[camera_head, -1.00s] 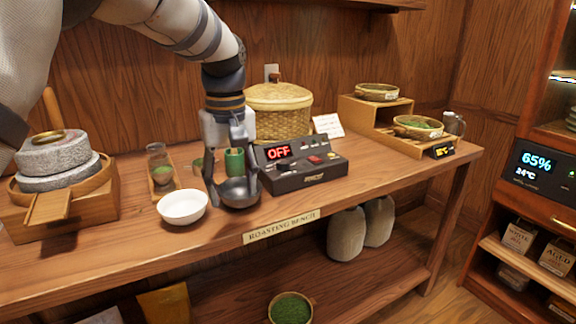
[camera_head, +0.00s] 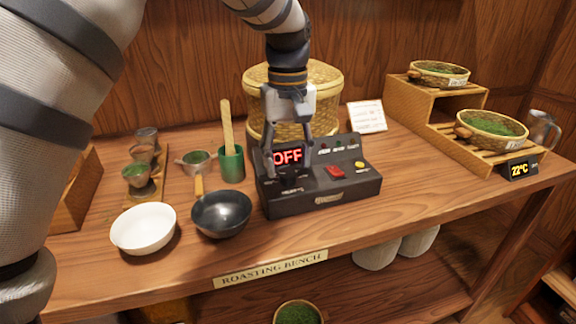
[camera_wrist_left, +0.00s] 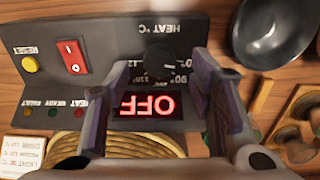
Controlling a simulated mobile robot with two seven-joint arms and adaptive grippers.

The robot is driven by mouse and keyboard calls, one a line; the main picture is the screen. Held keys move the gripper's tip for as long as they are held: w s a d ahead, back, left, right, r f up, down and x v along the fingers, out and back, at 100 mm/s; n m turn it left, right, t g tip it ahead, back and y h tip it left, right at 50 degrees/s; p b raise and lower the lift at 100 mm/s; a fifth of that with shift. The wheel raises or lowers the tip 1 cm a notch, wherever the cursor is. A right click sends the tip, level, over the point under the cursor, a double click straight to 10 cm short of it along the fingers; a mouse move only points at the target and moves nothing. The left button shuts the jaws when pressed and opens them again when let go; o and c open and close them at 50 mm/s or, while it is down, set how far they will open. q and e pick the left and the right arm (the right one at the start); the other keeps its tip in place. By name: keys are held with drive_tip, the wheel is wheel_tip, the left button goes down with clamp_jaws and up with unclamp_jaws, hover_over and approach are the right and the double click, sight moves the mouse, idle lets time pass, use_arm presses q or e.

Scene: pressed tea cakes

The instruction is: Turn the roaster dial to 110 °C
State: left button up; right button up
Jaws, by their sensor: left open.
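The roaster control box (camera_head: 345,187) is black with a sloped panel and stands on the bench. Its red display (camera_head: 288,156) reads OFF, and the display also shows upside down in the left wrist view (camera_wrist_left: 148,105). The round black dial (camera_head: 290,181) is at the panel's left side. In the left wrist view the dial (camera_wrist_left: 160,57) has a white mark and lies between my fingers, near their tips. My left gripper (camera_head: 289,163) is open above the dial; its fingers (camera_wrist_left: 163,75) stand apart on both sides, with no clear contact. My right gripper is not in view.
A red switch (camera_head: 335,171) and a yellow button (camera_head: 361,165) sit right of the dial. A dark pan (camera_head: 222,214) and white bowl (camera_head: 144,229) stand to the left. A green cup (camera_head: 232,163) and lidded basket (camera_head: 325,90) are behind. The bench front right is clear.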

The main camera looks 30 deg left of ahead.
sight(288, 177)
use_arm(q)
drive_tip(key=shift+f, duration=1.25)
drive_tip(key=c, duration=1.2)
drive_tip(key=shift+o, duration=0.2)
drive_tip(key=shift+m, duration=0.3)
drive_tip(key=m, duration=0.4)
drive_tip(key=shift+m, duration=0.4)
drive_tip(key=m, duration=1.2)
drive_tip(key=shift+m, duration=0.4)
drive_tip(key=m, duration=0.5)
drive_tip(key=shift+m, duration=0.4)
